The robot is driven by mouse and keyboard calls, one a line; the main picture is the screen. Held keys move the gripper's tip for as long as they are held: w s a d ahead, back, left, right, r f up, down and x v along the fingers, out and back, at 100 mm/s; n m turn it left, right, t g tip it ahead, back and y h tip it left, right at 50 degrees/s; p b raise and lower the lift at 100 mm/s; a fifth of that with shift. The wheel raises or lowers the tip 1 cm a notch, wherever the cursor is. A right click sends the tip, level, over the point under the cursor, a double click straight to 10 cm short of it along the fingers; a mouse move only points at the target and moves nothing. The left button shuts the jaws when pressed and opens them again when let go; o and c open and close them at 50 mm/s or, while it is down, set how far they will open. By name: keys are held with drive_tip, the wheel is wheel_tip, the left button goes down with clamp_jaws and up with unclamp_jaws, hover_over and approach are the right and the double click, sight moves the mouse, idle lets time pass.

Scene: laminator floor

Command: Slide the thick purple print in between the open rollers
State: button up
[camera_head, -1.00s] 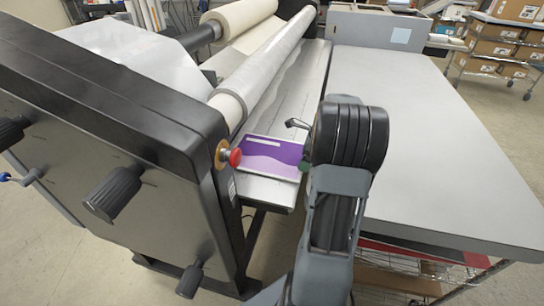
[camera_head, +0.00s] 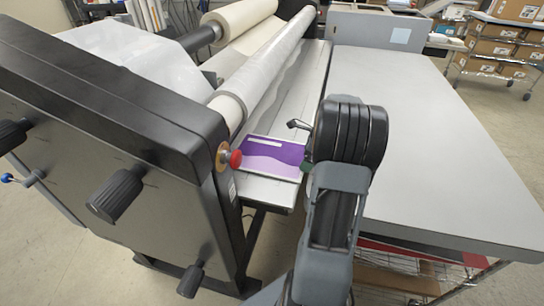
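The purple print (camera_head: 278,151) has a pale wavy band and a white strip. It lies on the near end of the laminator's metal feed table (camera_head: 300,95), to the right of the red knob. The long pale upper roller (camera_head: 262,72) runs away from me beside the table. The gap under the roller is hidden from this angle, and I cannot tell whether the print's left edge is in it. My gripper is mostly hidden behind my dark wrist, at the print's right edge. Its fingers do not show clearly, so its hold on the print cannot be told.
The black laminator side housing (camera_head: 110,130) with the red knob (camera_head: 235,158) stands close on the left. A wide grey table (camera_head: 410,130) lies on the right, with a grey box (camera_head: 375,25) at its far end. Shelves of cartons (camera_head: 495,70) stand at the back right.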

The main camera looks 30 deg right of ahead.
sight(286, 156)
drive_tip(key=shift+w+d, duration=0.2)
drive_tip(key=shift+w, duration=0.05)
drive_tip(key=shift+w+a+f+p, duration=0.1)
drive_tip(key=shift+w+a+p, duration=1.4)
drive_tip(key=shift+w+a, duration=1.5)
idle(2.2)
drive_tip(key=shift+s+d, duration=0.35)
drive_tip(key=shift+d, duration=0.3)
idle(0.4)
idle(0.4)
drive_tip(key=shift+p+v, duration=2.8)
drive_tip(key=shift+v, duration=0.45)
